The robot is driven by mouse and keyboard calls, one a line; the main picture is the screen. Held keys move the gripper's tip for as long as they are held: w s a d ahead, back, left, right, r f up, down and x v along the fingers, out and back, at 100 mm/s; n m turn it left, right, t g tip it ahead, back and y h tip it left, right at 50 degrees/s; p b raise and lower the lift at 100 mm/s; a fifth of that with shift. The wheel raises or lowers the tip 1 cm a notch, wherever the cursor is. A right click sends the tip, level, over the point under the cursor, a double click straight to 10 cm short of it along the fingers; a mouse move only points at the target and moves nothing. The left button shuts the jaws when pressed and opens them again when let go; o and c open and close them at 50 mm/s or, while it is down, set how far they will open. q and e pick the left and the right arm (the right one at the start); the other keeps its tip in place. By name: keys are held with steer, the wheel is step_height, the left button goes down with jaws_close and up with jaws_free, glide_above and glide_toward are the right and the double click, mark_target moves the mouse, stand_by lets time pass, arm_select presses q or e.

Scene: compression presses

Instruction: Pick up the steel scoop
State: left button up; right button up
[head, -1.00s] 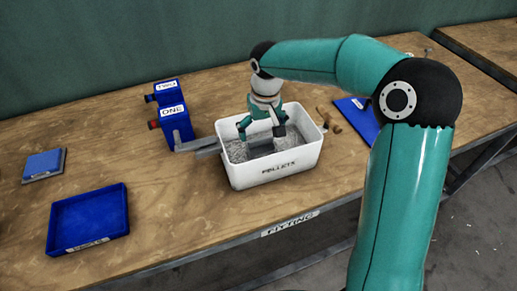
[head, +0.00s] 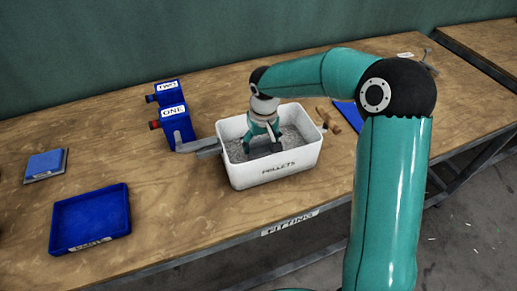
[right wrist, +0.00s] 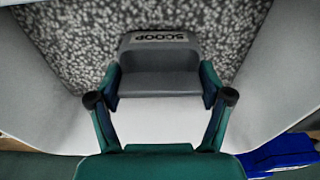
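The steel scoop (right wrist: 160,80) is grey with a label reading SCOOP and shows in the right wrist view, at the pellets in the white bin (head: 272,172). Its lower part is hidden in the head view. My right gripper (head: 262,148) reaches down into the bin from above. In the right wrist view its two fingers (right wrist: 160,88) lie along both sides of the scoop and appear to touch it, with no clear gap. My left gripper is not in view.
Blue presses labelled ONE (head: 176,128) and TWO (head: 167,90) stand left of the bin. A blue tray (head: 90,212) and a small blue pad (head: 45,165) lie further left. A brown-handled tool (head: 328,120) lies right of the bin. Bare table separates tray and bin.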

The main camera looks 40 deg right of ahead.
steer(key=c, duration=0.5)
steer(key=shift+r, duration=0.15)
